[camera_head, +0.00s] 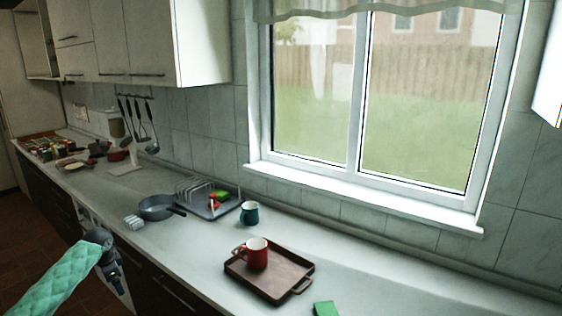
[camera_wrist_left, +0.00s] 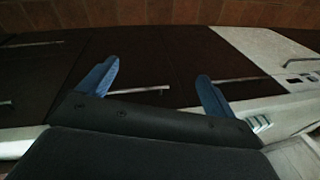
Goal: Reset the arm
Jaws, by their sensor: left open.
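My left arm comes in from the lower left in the head view, in a green quilted sleeve. Its gripper (camera_head: 116,276) hangs in front of the counter's front edge, pointing down. In the left wrist view my left gripper (camera_wrist_left: 155,88) has two blue fingers spread wide apart with nothing between them. Beyond the fingers are dark cabinet fronts and the tiled floor. My right gripper does not show in either view.
On the counter (camera_head: 350,270) a brown tray (camera_head: 265,288) holds a red mug (camera_head: 257,252). Near it are a teal pitcher (camera_head: 249,213), a green sponge (camera_head: 326,308), a frying pan (camera_head: 156,208) and a dish rack (camera_head: 195,190). The right of the counter is clear.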

